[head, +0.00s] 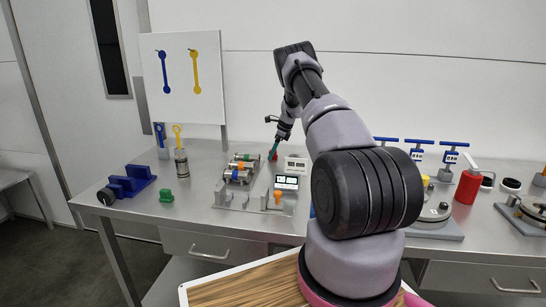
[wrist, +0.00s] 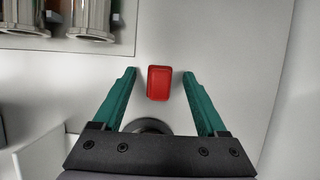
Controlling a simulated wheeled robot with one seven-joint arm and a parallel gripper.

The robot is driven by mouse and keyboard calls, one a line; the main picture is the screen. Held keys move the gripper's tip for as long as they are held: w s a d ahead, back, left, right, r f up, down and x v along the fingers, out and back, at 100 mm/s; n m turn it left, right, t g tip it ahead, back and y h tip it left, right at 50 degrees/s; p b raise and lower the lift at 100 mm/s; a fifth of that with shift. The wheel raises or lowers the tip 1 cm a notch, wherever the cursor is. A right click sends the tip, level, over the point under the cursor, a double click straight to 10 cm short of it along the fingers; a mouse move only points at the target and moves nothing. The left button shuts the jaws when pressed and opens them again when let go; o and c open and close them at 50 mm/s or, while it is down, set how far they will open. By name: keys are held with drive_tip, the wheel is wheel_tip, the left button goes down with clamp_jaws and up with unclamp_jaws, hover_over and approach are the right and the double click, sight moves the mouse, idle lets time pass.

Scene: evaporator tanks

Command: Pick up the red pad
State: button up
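The red pad (wrist: 158,83) is a small red block with rounded corners on the grey metal tabletop. In the wrist view it lies between the two green fingers of my gripper (wrist: 159,74), with a gap on each side. The fingers are apart and I see no contact with the pad. In the head view my gripper (head: 273,150) points down over the table at the back, and a small bit of red shows by its fingertips. How high the fingertips are above the table cannot be told.
A metal fixture with cylinders (head: 240,170) stands left of my gripper and shows at the wrist view's upper left. A white display box (head: 287,183) is in front. A red cylinder (head: 468,186) stands right.

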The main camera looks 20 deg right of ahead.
clamp_jaws()
wheel_tip(320, 180, up, 10)
drive_tip(key=shift+r, duration=0.1)
idle(0.4)
drive_tip(key=c, duration=1.1)
unclamp_jaws()
clamp_jaws()
